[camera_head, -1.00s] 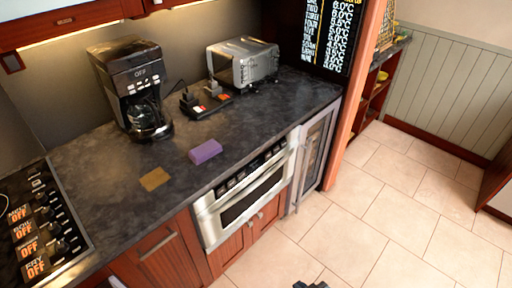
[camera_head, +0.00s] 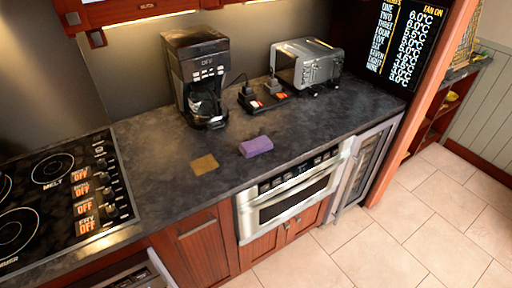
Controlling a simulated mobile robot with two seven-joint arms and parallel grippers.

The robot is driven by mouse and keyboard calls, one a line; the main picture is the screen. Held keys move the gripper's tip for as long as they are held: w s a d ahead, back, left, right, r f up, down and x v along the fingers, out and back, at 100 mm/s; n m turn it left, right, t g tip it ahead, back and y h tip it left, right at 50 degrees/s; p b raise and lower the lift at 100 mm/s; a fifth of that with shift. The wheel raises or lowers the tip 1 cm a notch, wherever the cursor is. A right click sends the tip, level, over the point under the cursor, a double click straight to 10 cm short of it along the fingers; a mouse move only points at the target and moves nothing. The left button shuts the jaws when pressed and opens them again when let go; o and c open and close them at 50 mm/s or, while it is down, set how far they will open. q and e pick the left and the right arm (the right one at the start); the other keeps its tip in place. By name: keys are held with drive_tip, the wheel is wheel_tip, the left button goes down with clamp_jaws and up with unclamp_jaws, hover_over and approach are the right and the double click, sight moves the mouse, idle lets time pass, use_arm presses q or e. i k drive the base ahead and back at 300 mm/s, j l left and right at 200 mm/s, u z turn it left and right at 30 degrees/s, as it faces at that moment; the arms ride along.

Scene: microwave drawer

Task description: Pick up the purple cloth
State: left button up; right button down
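The purple cloth (camera_head: 256,146) is a small, block-like folded piece lying on the dark countertop (camera_head: 150,150), near its front edge and above the microwave drawer (camera_head: 290,198). Nothing touches it or covers it. Neither of my grippers shows in the head view now, so I cannot see their state.
A flat brown-yellow square (camera_head: 205,164) lies left of the cloth. Behind are a coffee maker (camera_head: 197,75), a black tray with small items (camera_head: 262,98) and a silver toaster oven (camera_head: 307,63). A stovetop (camera_head: 62,190) is at left. The tiled floor (camera_head: 430,215) at right is clear.

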sight(249, 149)
drive_tip(key=l+u, duration=0.1)
drive_tip(key=u, duration=0.35)
drive_tip(key=i+l+u, duration=0.1)
drive_tip(key=u, duration=0.35)
drive_tip(key=l+u, duration=0.15)
drive_tip(key=u, duration=0.3)
drive_tip(key=l+u, duration=0.35)
drive_tip(key=l, duration=0.15)
drive_tip(key=k+l+u, duration=0.2)
drive_tip(key=l+u, duration=0.15)
drive_tip(key=l, duration=0.1)
